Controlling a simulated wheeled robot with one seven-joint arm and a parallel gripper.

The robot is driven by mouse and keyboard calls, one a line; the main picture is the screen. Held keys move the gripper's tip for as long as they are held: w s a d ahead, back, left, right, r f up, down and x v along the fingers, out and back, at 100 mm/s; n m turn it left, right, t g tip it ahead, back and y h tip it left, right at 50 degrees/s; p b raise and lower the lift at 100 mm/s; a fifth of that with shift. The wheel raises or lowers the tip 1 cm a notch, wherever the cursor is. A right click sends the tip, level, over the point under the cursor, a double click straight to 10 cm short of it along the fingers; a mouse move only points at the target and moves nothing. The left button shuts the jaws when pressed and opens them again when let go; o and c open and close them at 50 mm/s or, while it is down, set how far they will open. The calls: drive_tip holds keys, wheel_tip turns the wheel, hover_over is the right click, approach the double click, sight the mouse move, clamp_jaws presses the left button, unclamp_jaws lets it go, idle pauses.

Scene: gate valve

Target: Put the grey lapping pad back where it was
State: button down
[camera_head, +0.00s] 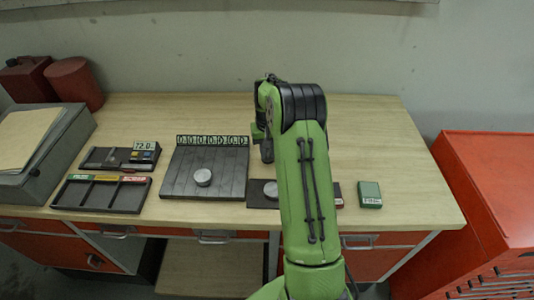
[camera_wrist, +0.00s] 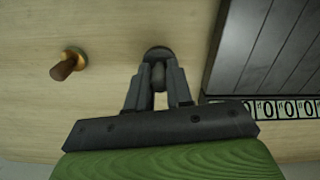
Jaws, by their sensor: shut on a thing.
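In the wrist view my gripper (camera_wrist: 158,88) is shut on the upright grey stem of a small dark round-based piece, which looks like the grey lapping pad (camera_wrist: 158,53). I cannot tell whether its base touches the bench. In the head view my gripper (camera_head: 267,152) points down just right of the grooved dark plate (camera_head: 183,185), partly hidden by my arm; the pad does not show clearly there. A similar piece with a brown handle and brass-coloured base (camera_wrist: 68,64) stands apart to the left in the wrist view. A grey metal disc (camera_head: 203,177) lies on the plate.
A digit strip (camera_head: 212,141) stands along the plate's far edge. A dark mat (camera_head: 257,200) with another disc lies right of it, partly behind my arm. Trays (camera_head: 101,206) sit at left, a green box (camera_head: 370,195) at right. The back right bench is clear.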

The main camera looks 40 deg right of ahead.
drive_tip(key=shift+f, duration=0.45)
drive_tip(key=shift+f, duration=0.2)
drive_tip(key=c, duration=1)
unclamp_jaws()
